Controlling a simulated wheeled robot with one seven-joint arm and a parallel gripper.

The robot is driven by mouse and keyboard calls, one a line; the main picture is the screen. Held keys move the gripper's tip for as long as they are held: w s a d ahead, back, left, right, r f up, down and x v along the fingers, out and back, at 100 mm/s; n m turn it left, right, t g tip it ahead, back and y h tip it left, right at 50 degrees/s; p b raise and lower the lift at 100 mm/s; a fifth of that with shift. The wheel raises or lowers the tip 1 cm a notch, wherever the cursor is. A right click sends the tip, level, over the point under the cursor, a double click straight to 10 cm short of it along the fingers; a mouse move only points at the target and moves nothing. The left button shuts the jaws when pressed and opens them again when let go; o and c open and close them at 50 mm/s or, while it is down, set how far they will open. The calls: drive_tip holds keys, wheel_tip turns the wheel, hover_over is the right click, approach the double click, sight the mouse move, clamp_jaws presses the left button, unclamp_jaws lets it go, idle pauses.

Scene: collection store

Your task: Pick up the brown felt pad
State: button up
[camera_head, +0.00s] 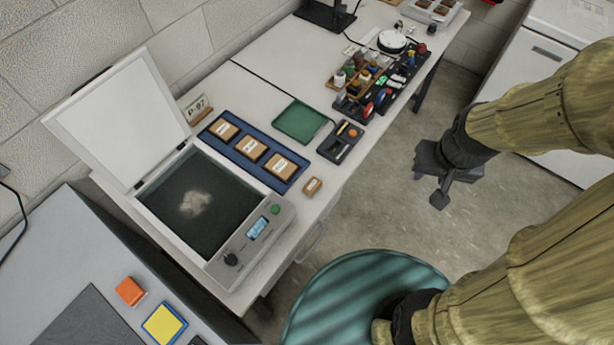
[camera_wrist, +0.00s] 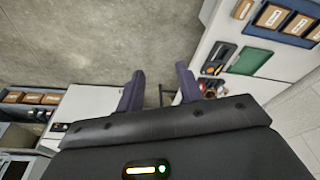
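A small brown block with a pale top face (camera_head: 313,187) lies on the white bench near its front edge, just right of the blue tray. It is the nearest match to the brown felt pad, but I cannot tell if it is felt. It also shows at the top of the wrist view (camera_wrist: 243,9). My gripper (camera_head: 440,198) hangs over the open floor, to the right of the bench and well apart from the block. In the wrist view my gripper (camera_wrist: 160,69) has its two fingers spread with nothing between them.
The blue tray (camera_head: 212,132) holds brown labelled boxes. A green tray (camera_head: 300,122), a black tool tray (camera_head: 340,143) and a crowded rack (camera_head: 380,82) stand along the bench. An open-lidded scanner (camera_head: 205,205) stands nearer. A teal round stool (camera_head: 350,290) stands before the bench.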

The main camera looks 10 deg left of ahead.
drive_tip(key=shift+w, duration=0.25)
drive_tip(key=shift+s, duration=0.1)
drive_tip(key=o, duration=0.3)
drive_tip(key=shift+o, duration=1.3)
drive_tip(key=shift+a+f, duration=0.15)
drive_tip(key=shift+a, duration=0.1)
drive_tip(key=w+a+f+m+g+b, duration=0.1)
drive_tip(key=w+a+f+b, duration=0.1)
drive_tip(key=a, duration=0.6)
drive_tip(key=w+a+f+m+b, duration=0.2)
drive_tip(key=a+f, duration=0.3)
drive_tip(key=a, duration=0.4)
drive_tip(key=w+a+f+m+g+b, duration=0.1)
drive_tip(key=w+a+f+b, duration=0.2)
drive_tip(key=a, duration=0.5)
drive_tip(key=shift+a+f+m+g+b, duration=0.3)
drive_tip(key=shift+a+f, duration=0.1)
drive_tip(key=shift+f, duration=0.05)
drive_tip(key=shift+w, duration=0.15)
